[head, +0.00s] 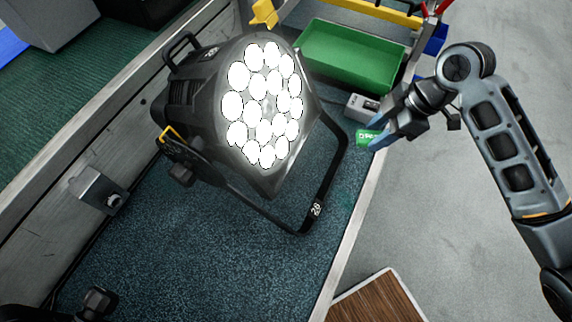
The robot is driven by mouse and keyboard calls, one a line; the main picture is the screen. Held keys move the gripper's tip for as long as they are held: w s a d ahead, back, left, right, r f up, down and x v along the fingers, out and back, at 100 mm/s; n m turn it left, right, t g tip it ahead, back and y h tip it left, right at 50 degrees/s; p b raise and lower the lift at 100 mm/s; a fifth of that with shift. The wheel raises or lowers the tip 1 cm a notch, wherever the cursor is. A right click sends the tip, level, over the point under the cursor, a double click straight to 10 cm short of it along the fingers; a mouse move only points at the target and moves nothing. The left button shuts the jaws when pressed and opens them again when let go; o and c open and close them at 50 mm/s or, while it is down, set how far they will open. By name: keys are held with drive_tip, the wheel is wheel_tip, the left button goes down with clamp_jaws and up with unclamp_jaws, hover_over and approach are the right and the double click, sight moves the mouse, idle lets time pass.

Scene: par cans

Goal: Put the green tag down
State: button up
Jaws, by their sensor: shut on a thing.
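The green tag (366,137) shows pale lettering, only partly readable, and sits at the tip of my gripper (380,136). My gripper comes in from the right and is shut on the tag near the right edge of the blue-grey bench mat (240,255). The fingers cover part of the tag. I cannot tell whether the tag touches the mat or is held above it.
A black par can (205,110) with lit white lenses stands on the mat, its yoke marked 28. A green tray (350,55) and a small grey box (362,107) are behind my gripper. The front mat is mostly clear.

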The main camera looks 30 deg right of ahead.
hover_over(310, 169)
drive_tip(key=d, duration=0.1)
drive_tip(key=f, duration=0.4)
drive_tip(key=f+p, duration=0.1)
drive_tip(key=f, duration=0.1)
drive_tip(key=shift+s+d+f, duration=0.2)
drive_tip(key=shift+s+f, duration=0.15)
drive_tip(key=shift+f, duration=0.05)
drive_tip(key=shift+a+f, duration=0.1)
drive_tip(key=shift+f, duration=2.05)
drive_tip(key=o, duration=1)
drive_tip(key=v, duration=1.2)
